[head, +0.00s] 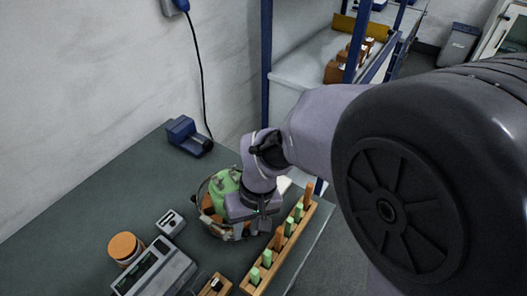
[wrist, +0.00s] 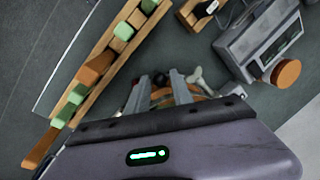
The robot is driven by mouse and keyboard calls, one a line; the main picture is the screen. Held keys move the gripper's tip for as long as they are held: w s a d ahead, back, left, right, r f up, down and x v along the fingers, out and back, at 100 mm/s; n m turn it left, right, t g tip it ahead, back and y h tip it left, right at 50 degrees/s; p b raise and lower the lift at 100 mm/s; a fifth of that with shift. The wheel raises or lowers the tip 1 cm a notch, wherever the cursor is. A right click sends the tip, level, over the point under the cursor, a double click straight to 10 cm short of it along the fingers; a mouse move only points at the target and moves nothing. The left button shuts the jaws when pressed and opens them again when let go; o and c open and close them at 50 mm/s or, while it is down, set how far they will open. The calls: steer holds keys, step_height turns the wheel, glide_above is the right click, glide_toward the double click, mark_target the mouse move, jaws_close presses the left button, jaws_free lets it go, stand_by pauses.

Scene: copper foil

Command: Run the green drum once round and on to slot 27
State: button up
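The green drum (head: 222,187) stands on the dark table in a round holder with orange-brown parts, partly hidden by my arm. My gripper (head: 240,226) points down at the near side of this holder. In the wrist view my gripper (wrist: 159,82) has its two fingers spread apart. A small dark knob (wrist: 160,79) and part of an orange-brown ring (wrist: 160,96) show between and below them; I cannot tell whether the fingers touch either. The drum's green face is hidden in the wrist view. No slot number can be read.
A wooden rack (head: 252,287) with green and orange-brown blocks stands close at the right. A grey device (head: 155,270), an orange-lidded jar (head: 125,246) and a small grey box (head: 170,222) stand left. A blue device (head: 188,136) is at the back. The left tabletop is clear.

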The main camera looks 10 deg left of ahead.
steer(key=shift+s+a+f, duration=0.1)
steer(key=shift+a+f, duration=0.1)
steer(key=shift+f, duration=0.95)
jaws_close()
stand_by(0.5)
